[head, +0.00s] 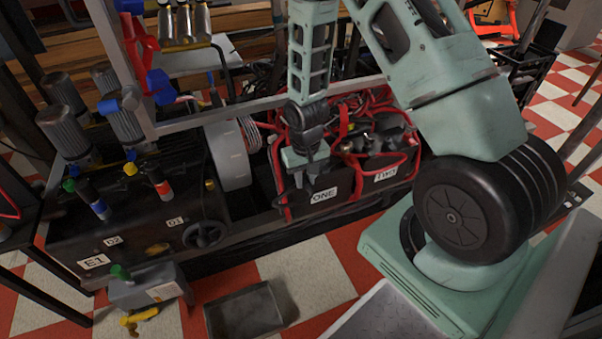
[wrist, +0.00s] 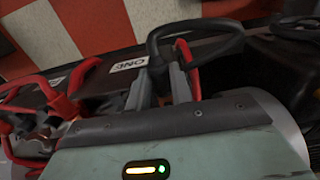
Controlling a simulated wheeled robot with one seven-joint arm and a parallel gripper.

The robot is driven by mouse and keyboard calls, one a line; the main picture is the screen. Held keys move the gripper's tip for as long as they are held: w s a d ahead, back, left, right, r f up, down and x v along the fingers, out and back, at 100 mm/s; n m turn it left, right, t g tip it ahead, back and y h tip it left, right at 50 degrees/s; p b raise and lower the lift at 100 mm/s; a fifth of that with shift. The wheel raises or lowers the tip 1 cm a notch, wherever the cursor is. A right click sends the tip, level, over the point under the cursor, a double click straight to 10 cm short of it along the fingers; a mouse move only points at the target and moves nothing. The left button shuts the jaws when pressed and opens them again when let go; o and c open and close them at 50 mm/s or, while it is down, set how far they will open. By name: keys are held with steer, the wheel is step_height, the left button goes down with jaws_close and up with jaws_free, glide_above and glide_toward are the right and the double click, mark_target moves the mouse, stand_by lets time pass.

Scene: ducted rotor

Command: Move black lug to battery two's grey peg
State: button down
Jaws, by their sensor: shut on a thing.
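My gripper (head: 305,165) points down over battery one (head: 323,196), labelled ONE. In the wrist view its grey fingers (wrist: 163,88) are shut at the end of a thick black cable (wrist: 200,42), which loops up and right. The black lug itself is hidden between the fingers. A red cable end shows right beside the fingers. Battery two (head: 386,174), labelled TWO, stands to the right of battery one in the head view. Its grey peg cannot be made out among the cables and dark fittings on top.
Red cables (head: 345,130) arch over both batteries, close to my gripper. A grey drum (head: 228,155) stands left of the batteries, and a metal frame rail (head: 215,115) runs behind. An open dark tray (head: 243,312) lies on the checkered floor.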

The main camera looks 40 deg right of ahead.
steer(key=shift+s+a, duration=0.15)
steer(key=shift+s, duration=0.4)
steer(key=shift+s+a, duration=0.15)
steer(key=shift+s, duration=0.4)
steer(key=shift+s+a+r+p, duration=0.1)
steer(key=shift+s+r+p, duration=0.15)
steer(key=shift+r+p, duration=0.55)
steer(key=shift+s+a+r+p, duration=0.1)
steer(key=shift+s+r+p, duration=0.15)
steer(key=shift+r+p, duration=0.5)
steer(key=s+d+p, duration=0.3)
steer(key=d, duration=0.7)
steer(key=s+d+p, duration=0.3)
steer(key=d, duration=0.8)
steer(key=s+d+p, duration=0.3)
steer(key=d, duration=0.7)
steer(key=shift+w+d+f+b, duration=0.1)
steer(key=shift+w+f+b, duration=0.45)
steer(key=shift+f, duration=0.2)
steer(key=shift+w+d+f+b, duration=0.1)
steer(key=shift+w+f+b, duration=0.4)
steer(key=shift+f, duration=0.25)
